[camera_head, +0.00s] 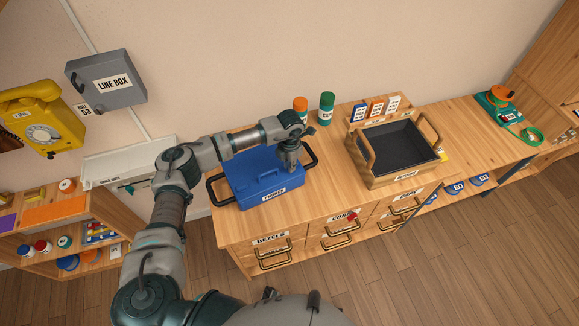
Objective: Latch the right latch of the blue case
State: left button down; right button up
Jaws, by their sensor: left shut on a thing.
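The blue case (249,184) stands closed on the wooden cabinet top, with a label on its front, a raised grip on its lid and a black handle at each side. My left arm reaches over it from the left. My left gripper (291,164) points down at the right part of the case and is shut on it. The exact part between the fingers is too small to make out. The right latch cannot be told apart, as the gripper covers that area. My right gripper is not in view.
A wooden tray (386,179) with a dark lining stands to the right of the case. An orange-capped bottle (300,106) and a green bottle (326,108) stand behind. A line box (107,82) and a yellow phone (42,118) hang on the wall at left.

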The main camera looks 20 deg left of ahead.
pick_arm(q)
jog(key=shift+s+f+m, duration=0.1)
jog(key=shift+f+m, duration=0.1)
jog(key=shift+m, duration=0.4)
jog(key=shift+b, duration=0.35)
jog(key=shift+m, duration=0.5)
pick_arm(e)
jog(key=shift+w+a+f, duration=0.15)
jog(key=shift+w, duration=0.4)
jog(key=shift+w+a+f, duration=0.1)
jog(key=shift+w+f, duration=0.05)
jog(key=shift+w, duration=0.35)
pick_arm(q)
jog(key=c, duration=1.2)
grip_release()
jog(key=shift+r, duration=0.1)
jog(key=shift+r, duration=0.1)
notch_tip(320, 180, up, 12)
